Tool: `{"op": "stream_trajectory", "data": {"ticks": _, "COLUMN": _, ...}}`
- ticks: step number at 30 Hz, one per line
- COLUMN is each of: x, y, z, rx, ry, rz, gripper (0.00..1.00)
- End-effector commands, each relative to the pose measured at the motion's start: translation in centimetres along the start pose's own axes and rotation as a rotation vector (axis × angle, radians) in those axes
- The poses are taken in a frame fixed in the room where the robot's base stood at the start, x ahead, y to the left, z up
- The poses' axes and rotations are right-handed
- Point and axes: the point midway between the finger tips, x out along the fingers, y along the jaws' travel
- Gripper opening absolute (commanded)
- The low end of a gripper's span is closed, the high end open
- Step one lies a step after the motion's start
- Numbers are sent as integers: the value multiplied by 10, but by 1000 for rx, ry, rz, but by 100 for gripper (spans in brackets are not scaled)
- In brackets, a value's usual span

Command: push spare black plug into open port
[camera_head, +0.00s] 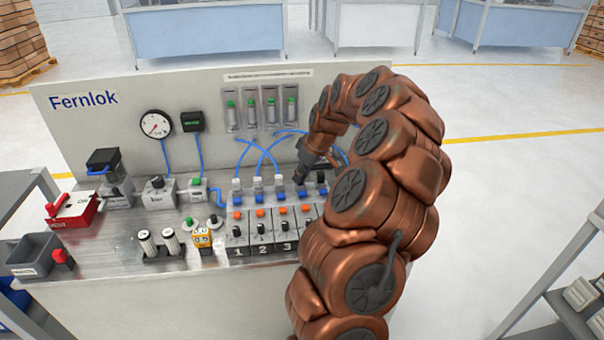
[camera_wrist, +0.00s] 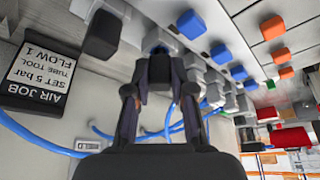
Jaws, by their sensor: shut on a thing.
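My gripper (camera_wrist: 160,88) is shut on a black plug (camera_wrist: 159,70). The plug sits between the two fingertips and points at a grey port fitting (camera_wrist: 160,40) in the manifold row. The plug's front end is at the port mouth; I cannot tell how deep it sits. A second black plug (camera_wrist: 103,35) fills the neighbouring position, and it shows in the head view (camera_head: 321,177) at the right end of the row. In the head view my gripper (camera_head: 301,173) is over the right part of the row, partly hidden by my arm.
Blue tubes (camera_wrist: 150,132) run from the neighbouring ports close below the fingers.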

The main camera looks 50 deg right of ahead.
Motion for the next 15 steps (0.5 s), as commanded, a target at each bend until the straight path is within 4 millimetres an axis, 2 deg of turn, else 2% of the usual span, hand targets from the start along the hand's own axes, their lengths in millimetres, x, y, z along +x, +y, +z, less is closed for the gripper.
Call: {"op": "stream_trajectory", "data": {"ticks": 15, "x": 9, "y": 0, "z": 4, "rx": 0, "ry": 0, "rz": 0, "gripper": 5}}
